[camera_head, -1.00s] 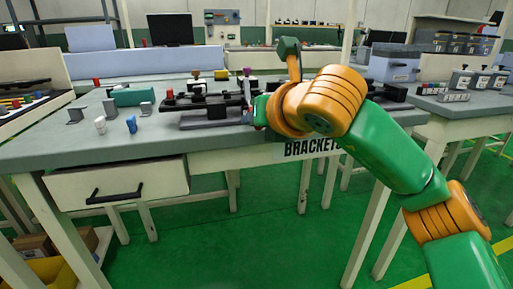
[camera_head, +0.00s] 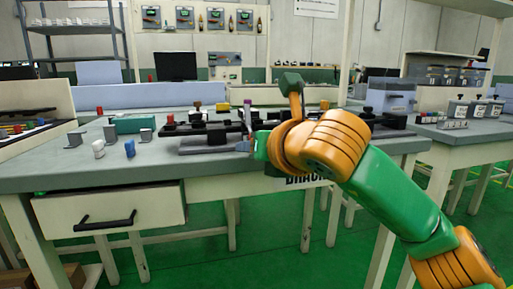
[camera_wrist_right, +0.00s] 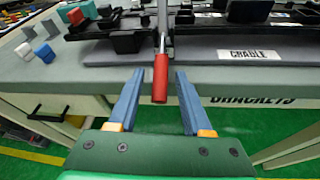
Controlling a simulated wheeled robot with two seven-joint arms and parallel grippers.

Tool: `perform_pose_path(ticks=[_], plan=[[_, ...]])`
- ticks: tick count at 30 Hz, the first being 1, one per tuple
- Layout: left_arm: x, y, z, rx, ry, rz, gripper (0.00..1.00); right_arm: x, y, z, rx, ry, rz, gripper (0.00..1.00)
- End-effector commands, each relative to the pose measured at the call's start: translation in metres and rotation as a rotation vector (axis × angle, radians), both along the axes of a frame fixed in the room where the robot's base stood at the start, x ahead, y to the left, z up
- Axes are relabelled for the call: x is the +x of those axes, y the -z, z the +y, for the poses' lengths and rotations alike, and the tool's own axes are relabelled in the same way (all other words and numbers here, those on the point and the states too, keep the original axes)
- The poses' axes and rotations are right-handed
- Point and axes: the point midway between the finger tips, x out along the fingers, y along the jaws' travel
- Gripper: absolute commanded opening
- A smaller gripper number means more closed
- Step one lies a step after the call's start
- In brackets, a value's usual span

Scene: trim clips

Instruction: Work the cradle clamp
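The clamp lever has a red handle (camera_wrist_right: 160,80) on a thin metal shaft in the right wrist view. The handle's near end lies between the two blue fingers of my right gripper (camera_wrist_right: 161,74), with a gap on each side. That gripper is open. Dark fixture parts (camera_wrist_right: 120,40) stand beyond it on a grey plate, and a white CRADLE label (camera_wrist_right: 248,54) is to the right. In the head view my right gripper (camera_head: 250,146) is at the bench front beside the black fixture (camera_head: 216,134), partly hidden by my wrist. My left gripper is not in view.
The grey bench (camera_head: 60,178) has a drawer (camera_head: 108,208) below its front edge. Small blue and white blocks (camera_head: 130,148), grey brackets and a teal block (camera_head: 137,123) sit on the left.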

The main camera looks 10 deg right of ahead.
Motion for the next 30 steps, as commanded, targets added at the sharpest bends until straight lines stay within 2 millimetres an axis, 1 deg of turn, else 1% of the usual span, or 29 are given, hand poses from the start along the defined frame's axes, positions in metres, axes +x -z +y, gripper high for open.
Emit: perform_pose_path(ticks=[7, 9, 11, 12, 16, 18, 20, 23, 30], plan=[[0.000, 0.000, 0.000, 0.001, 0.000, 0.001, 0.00, 0.000, -0.001, 0.000, 0.001, 0.001, -0.003, 0.51], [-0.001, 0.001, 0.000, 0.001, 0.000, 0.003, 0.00, -0.004, -0.003, -0.001, 0.002, 0.000, -0.005, 0.51], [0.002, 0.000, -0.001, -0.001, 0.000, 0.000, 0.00, -0.013, -0.006, -0.003, 0.001, 0.000, -0.007, 0.51], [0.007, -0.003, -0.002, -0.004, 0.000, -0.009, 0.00, -0.022, -0.008, -0.004, 0.001, -0.001, -0.008, 0.51], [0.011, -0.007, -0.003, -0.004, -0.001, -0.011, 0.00, -0.048, -0.016, -0.008, -0.001, 0.000, -0.007, 0.51], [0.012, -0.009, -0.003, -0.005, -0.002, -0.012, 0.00, -0.059, -0.020, -0.010, 0.001, -0.001, -0.006, 0.51], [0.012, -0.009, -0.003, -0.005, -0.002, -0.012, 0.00, -0.064, -0.022, -0.011, 0.001, 0.000, -0.004, 0.51], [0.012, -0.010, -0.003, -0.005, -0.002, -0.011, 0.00, -0.067, -0.022, -0.011, 0.000, 0.001, -0.003, 0.51], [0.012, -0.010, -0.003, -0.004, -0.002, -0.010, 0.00, -0.067, -0.022, -0.011, 0.001, 0.001, -0.002, 0.51]])
